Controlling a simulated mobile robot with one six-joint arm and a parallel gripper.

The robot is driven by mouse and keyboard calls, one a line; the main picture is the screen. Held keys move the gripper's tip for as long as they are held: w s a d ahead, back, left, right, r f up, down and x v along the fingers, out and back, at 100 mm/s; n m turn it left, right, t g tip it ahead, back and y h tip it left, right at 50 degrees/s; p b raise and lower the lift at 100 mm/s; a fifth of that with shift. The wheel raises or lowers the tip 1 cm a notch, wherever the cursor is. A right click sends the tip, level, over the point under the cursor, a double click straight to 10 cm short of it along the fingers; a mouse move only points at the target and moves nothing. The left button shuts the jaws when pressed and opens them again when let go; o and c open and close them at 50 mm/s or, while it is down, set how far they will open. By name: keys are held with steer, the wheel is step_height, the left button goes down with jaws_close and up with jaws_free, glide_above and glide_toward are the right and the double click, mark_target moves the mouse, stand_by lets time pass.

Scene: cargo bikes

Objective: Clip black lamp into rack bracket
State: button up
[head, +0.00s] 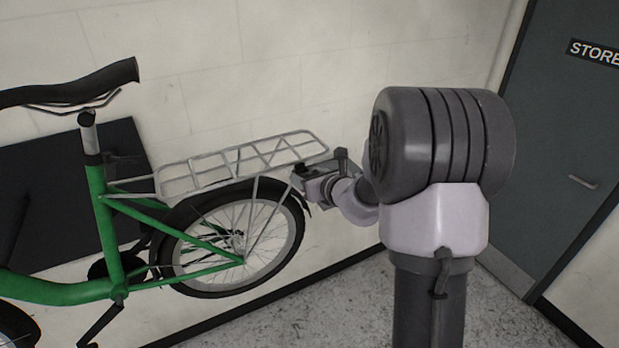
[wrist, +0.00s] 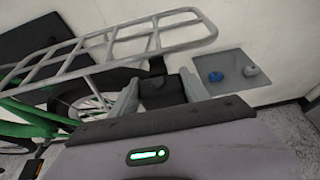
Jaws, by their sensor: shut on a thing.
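My gripper (head: 306,178) is at the rear end of the bike's silver rack (head: 240,162), just below its edge. In the wrist view, the two grey fingers (wrist: 160,92) are shut on the black lamp (wrist: 163,90), a dark block between them. The rack (wrist: 120,46) lies just beyond the lamp in that view. A small dark piece (wrist: 157,66) shows between the lamp and the rack; I cannot tell whether it is the bracket or the mudguard. Whether the lamp touches the bracket is hidden. In the head view the lamp cannot be made out clearly.
A green bike (head: 112,240) stands along the pale wall, its rear wheel (head: 235,240) below the rack. A grey plate (wrist: 238,86) with a blue knob (wrist: 215,76) and a grey knob (wrist: 250,69) is right of my gripper. A dark door (head: 575,130) is at the right.

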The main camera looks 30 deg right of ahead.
steer(key=shift+w, duration=0.3)
steer(key=o, duration=1.5)
